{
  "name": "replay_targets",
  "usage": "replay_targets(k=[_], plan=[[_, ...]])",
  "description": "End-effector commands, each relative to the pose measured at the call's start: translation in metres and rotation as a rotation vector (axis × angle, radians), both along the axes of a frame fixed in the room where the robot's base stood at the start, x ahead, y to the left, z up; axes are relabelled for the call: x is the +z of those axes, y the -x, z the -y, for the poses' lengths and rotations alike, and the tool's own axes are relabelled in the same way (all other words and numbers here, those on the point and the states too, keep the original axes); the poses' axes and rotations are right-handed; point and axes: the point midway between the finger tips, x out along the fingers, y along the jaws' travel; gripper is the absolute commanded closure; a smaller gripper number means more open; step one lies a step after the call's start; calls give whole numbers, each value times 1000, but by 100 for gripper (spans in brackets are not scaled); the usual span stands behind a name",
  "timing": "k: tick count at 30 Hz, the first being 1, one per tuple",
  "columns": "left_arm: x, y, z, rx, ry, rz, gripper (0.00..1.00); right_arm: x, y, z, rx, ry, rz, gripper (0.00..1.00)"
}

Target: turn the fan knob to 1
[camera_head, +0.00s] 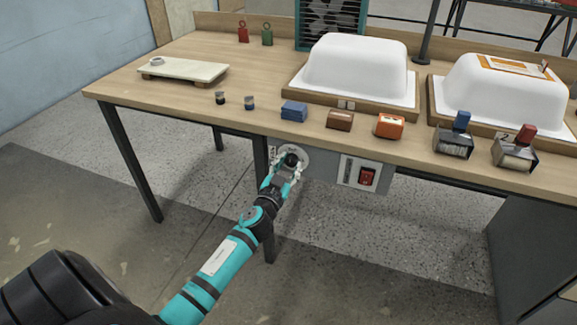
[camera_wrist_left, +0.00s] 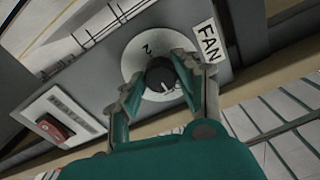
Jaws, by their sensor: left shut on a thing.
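The fan knob (camera_wrist_left: 160,76) is a dark round knob with a white mark, on a pale round dial plate (camera_wrist_left: 133,58) below the table's front edge. A numeral 2 shows on the plate, and a white FAN label (camera_wrist_left: 208,42) is beside it. My left gripper (camera_wrist_left: 160,80) has its fingers on both sides of the knob, shut on it. In the head view my left gripper (camera_head: 287,167) is at the dial plate (camera_head: 301,154) and partly covers the knob. Other dial numerals are hidden or unclear. My right gripper is not in view.
A red switch (camera_head: 367,177) on a grey panel is just right of the dial. On the wooden table (camera_head: 180,100) stand two white tub shells (camera_head: 358,70), small blocks and a fan (camera_head: 330,22) at the back. The floor before the table is clear.

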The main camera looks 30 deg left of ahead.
Motion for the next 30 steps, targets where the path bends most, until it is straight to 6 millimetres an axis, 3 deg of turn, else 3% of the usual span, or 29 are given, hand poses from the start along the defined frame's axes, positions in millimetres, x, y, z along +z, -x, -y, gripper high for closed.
replay_targets(k=[11, 30], plan=[[0, 0, 0, 0, -144, -34, 98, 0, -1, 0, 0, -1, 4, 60], [1, 0, -1, -2, -721, -173, 98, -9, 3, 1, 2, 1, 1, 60]])
